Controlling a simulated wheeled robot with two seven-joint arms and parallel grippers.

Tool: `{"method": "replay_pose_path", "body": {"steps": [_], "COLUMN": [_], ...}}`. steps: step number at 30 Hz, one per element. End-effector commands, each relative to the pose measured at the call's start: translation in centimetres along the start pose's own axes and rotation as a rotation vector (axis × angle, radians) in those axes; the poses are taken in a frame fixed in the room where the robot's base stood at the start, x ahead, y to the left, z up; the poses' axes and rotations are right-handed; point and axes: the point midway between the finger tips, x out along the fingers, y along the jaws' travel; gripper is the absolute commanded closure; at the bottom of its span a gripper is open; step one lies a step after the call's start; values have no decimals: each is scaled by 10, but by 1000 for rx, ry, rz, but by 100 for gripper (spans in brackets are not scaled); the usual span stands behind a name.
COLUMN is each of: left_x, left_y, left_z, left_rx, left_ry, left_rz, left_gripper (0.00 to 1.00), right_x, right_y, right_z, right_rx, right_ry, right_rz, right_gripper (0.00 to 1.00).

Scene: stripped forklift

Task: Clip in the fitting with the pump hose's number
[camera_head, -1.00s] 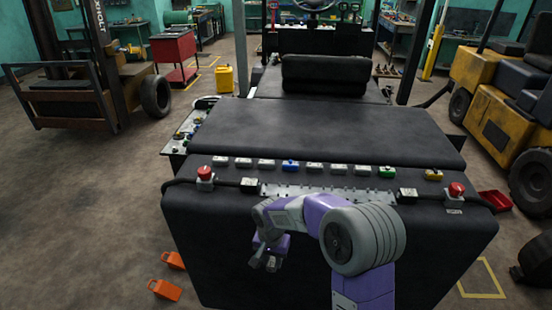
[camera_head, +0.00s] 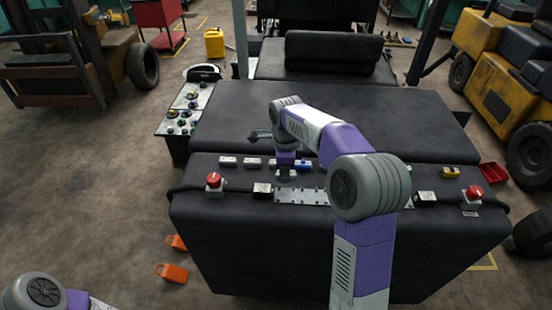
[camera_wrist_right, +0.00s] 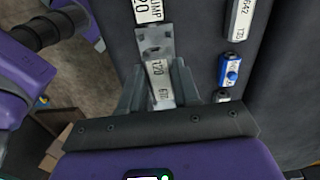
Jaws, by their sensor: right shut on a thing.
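My right gripper (camera_head: 286,172) reaches over the black machine top at the row of small fittings. In the right wrist view, it (camera_wrist_right: 158,92) is shut on a pale fitting (camera_wrist_right: 160,82) with a printed number that looks like 120, though small and turned. The fitting's far end lies at the grey metal strip (camera_wrist_right: 155,42); I cannot tell whether it touches. Beyond that is a white label (camera_wrist_right: 148,10) reading PUMP and what seems 120. The strip (camera_head: 300,196) also shows in the head view. My left gripper is out of view; only part of its arm shows.
Beside the gripper are a blue fitting (camera_wrist_right: 230,70) and a white fitting (camera_wrist_right: 240,20). White fittings (camera_head: 228,161) and a yellow one (camera_head: 450,172) sit along the row. Red buttons (camera_head: 214,181) (camera_head: 474,193) stand at both ends. Orange blocks (camera_head: 173,272) lie on the floor.

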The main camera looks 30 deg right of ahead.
Motion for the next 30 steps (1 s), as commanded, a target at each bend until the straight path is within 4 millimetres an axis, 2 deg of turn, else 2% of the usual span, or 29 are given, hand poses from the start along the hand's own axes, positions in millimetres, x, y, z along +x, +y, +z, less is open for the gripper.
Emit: {"method": "replay_pose_path", "body": {"steps": [5,18,30], "left_x": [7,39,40], "left_y": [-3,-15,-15], "left_z": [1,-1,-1], "left_rx": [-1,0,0], "left_ry": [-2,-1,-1], "left_rz": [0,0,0], "left_gripper": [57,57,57], "right_x": [8,45,46], "right_y": [0,0,0], "right_z": [0,0,0], "right_rx": [-1,-2,-3], "right_ry": [0,0,0], "right_rz": [-1,0,-1], "right_gripper": [100,100,100]}}
